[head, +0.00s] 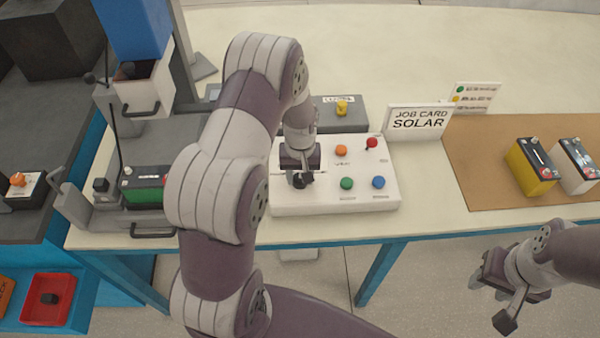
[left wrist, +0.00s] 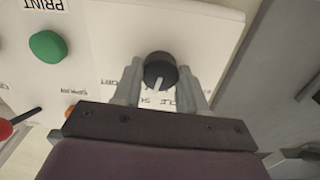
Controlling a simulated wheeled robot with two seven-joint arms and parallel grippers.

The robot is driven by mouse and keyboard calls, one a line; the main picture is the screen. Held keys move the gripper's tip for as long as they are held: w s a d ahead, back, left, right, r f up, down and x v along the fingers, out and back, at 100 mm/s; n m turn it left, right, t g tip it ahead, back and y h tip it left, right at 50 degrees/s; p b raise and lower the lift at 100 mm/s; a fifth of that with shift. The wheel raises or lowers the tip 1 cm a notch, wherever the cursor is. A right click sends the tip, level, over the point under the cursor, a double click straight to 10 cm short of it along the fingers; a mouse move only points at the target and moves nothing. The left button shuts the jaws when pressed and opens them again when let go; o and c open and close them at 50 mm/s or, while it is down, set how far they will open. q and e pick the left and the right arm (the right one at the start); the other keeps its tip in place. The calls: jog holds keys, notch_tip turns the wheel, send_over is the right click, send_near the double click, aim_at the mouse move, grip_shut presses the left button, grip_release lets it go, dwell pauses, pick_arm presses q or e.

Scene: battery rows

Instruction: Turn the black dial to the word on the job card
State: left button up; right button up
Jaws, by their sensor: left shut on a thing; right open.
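The job card (head: 418,121) stands behind the white control panel (head: 335,207) and reads SOLAR. The black dial (head: 303,182) is at the panel's left, mostly hidden by my left gripper (head: 300,174). In the left wrist view the dial (left wrist: 160,71) sits between the two fingers of my left gripper (left wrist: 160,78), which is shut on it. Its white pointer line points down toward the gripper body. Printed words around the dial are upside down and partly covered, so I cannot read them fully. My right gripper (head: 490,302) is open and empty, off the table's front edge.
The panel also has an orange button (head: 341,150), a green button (head: 347,183), a blue button (head: 378,182) and a red lever (head: 372,143). A yellow battery (head: 530,167) and a white battery (head: 575,165) stand on a brown mat (head: 485,160) at right.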

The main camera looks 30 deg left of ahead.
pick_arm(q)
jog(key=shift+w+r+m, duration=0.1)
jog(key=shift+m, duration=0.7)
jog(key=o, duration=1.1)
jog(key=shift+c, duration=0.2)
notch_tip(320, 180, up, 13)
jog(key=shift+f+b, duration=0.2)
jog(key=shift+b, duration=0.15)
